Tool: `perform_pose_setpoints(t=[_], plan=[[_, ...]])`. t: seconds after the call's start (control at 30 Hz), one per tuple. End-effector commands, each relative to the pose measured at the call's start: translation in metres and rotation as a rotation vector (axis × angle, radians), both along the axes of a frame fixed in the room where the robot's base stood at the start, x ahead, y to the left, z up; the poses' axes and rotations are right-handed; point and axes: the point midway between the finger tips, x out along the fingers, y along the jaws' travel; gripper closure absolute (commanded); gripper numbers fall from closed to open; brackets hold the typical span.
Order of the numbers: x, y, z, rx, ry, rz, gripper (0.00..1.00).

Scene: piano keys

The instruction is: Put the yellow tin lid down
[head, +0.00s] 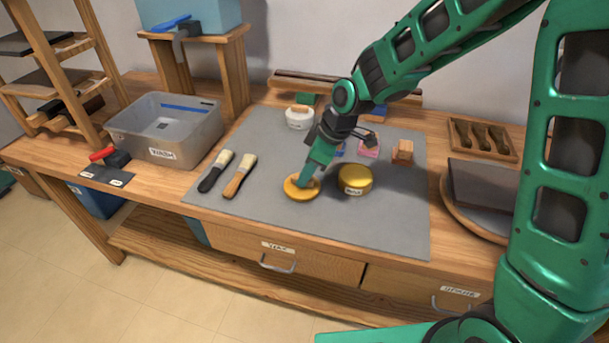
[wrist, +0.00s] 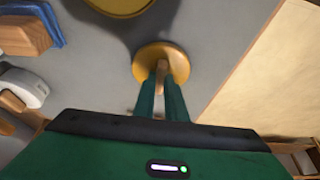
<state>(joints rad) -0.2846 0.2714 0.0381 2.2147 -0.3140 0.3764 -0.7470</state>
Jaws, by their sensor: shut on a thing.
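The yellow tin lid (head: 301,190) is a flat disc with a knob, over the front middle of the grey mat (head: 400,215). My gripper (head: 305,181) points down at it. In the wrist view my gripper (wrist: 161,85) is shut on the knob of the lid (wrist: 180,58). The lid is at or just above the mat; I cannot tell whether it touches. A yellow tin (head: 355,181) with a label stands right of the lid, and its edge shows in the wrist view (wrist: 120,5).
A white pot (head: 299,118), small blocks (head: 402,152) and stamps stand behind. A grey bin (head: 165,130) is at the left, a round board (head: 470,212) at the right. The mat's front edge is close to the lid.

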Motion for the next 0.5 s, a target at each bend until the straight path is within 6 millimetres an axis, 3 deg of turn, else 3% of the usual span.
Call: perform_pose_setpoints(t=[0.37, 0.4, 0.47, 0.5], plan=[[-0.0001, 0.0, -0.0072, 0.0, 0.0, 0.0, 1.0], [-0.0001, 0.0, -0.0074, 0.0, 0.0, 0.0, 0.84], [0.0, -0.0001, -0.0072, 0.0, -0.001, 0.0, 0.7], [-0.0001, -0.0001, -0.0071, 0.0, -0.001, 0.0, 0.7]])
